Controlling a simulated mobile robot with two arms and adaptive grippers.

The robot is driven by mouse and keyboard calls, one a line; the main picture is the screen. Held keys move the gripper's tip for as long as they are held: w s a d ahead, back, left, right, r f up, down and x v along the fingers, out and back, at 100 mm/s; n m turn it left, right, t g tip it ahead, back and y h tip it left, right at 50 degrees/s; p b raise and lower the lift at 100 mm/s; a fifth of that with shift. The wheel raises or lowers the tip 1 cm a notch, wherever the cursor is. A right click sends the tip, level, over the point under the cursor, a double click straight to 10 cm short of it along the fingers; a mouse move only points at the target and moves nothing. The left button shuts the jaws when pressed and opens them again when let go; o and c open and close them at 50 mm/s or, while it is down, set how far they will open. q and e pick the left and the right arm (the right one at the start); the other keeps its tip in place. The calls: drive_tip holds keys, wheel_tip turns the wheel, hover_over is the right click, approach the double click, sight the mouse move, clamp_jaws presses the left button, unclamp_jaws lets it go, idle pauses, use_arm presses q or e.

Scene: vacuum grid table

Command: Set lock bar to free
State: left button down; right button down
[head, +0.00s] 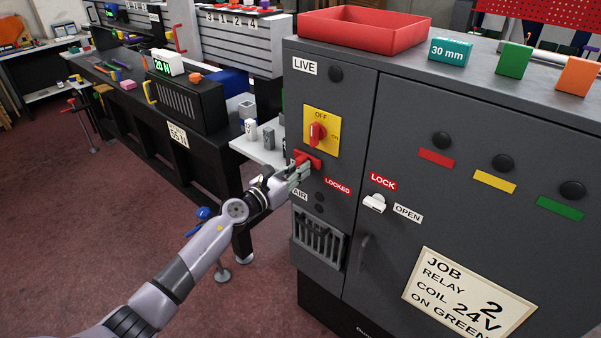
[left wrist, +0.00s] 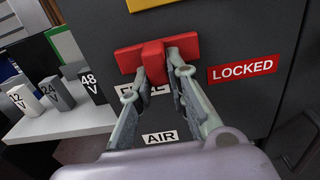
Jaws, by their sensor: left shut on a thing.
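The red lock bar (head: 314,160) is on the front of the grey cabinet (head: 362,125), below the yellow switch plate. In the left wrist view the bar (left wrist: 127,60) lies roughly level, with a raised red grip in its middle. My left gripper (head: 299,172) is shut on that grip, one finger on each side, as the left wrist view shows (left wrist: 157,75). The LOCKED label (left wrist: 244,68) is to the right of the bar. A label below the bar, seemingly FREE (left wrist: 135,91), is partly hidden by my fingers. My right gripper is not in view.
A red rotary switch (head: 318,134) on the yellow plate is just above the bar. A white latch handle (head: 374,203) sticks out to the right. A white shelf (left wrist: 60,122) with small labelled blocks is at the left. Open floor lies left of the cabinet.

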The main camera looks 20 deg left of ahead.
use_arm(q)
drive_tip(key=c, duration=1.5)
unclamp_jaws()
drive_tip(key=v, duration=1.2)
